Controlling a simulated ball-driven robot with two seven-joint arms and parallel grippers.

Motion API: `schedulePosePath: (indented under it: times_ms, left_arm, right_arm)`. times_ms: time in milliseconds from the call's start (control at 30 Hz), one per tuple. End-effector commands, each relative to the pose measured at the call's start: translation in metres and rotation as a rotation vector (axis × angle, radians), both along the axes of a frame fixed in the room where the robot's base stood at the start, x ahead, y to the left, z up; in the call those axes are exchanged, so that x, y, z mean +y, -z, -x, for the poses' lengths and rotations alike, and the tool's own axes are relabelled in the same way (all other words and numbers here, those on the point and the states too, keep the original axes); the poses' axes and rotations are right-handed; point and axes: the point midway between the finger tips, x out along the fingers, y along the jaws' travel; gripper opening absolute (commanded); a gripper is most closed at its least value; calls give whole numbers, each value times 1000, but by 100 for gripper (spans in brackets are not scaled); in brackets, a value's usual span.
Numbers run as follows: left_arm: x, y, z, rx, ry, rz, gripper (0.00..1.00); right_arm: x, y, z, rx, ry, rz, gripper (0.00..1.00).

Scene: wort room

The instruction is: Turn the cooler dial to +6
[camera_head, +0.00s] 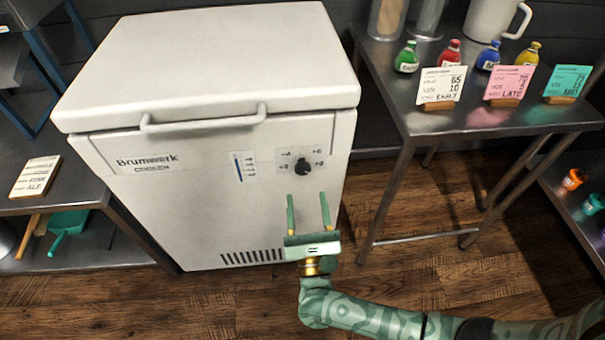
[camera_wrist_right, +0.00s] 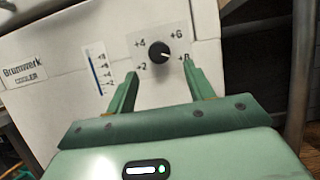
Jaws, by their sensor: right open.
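The white cooler (camera_head: 215,205) stands on the floor with its lid shut. Its black round dial (camera_head: 302,167) is on the upper right of the front. In the right wrist view the dial (camera_wrist_right: 159,52) has labels +2 and +4 on its left, +6 at upper right and +8 at lower right. Its pointer mark is too small to read surely. My right gripper (camera_head: 307,195) is open and empty, apart from the dial and just below it in the head view. In the wrist view the dial appears between and beyond its fingertips (camera_wrist_right: 161,70). My left gripper is not in view.
A blue scale strip (camera_head: 238,167) is left of the dial, and the lid handle (camera_head: 203,122) juts out above. A metal table (camera_head: 455,122) with small coloured bottles and cards stands right of the cooler. A shelf with a card (camera_head: 35,177) is at left.

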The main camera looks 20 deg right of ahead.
Motion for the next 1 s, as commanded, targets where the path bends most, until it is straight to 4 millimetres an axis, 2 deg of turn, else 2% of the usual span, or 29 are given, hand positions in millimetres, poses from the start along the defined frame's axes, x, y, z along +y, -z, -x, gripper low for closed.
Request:
schedulePosePath:
  times_ms: [100,200,300,467,700,733,867,1000]
  left_arm:
    - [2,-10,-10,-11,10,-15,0]
    - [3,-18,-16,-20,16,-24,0]
    - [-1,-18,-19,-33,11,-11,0]
    - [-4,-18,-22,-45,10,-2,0]
    - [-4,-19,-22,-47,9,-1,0]
    - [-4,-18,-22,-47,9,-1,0]
    - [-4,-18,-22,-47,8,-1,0]
    - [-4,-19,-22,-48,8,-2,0]
  right_arm:
    - [-7,-9,-25,-1,0,1,53]
    - [-12,-16,-41,-1,-1,2,53]
    - [-15,-21,-52,1,0,2,53]
    - [-17,-25,-61,0,0,1,53]
    - [-18,-26,-61,1,0,2,53]
    - [-18,-26,-61,1,0,2,47]
    - [-18,-26,-61,1,0,2,11]
    - [-18,-26,-61,1,0,3,9]
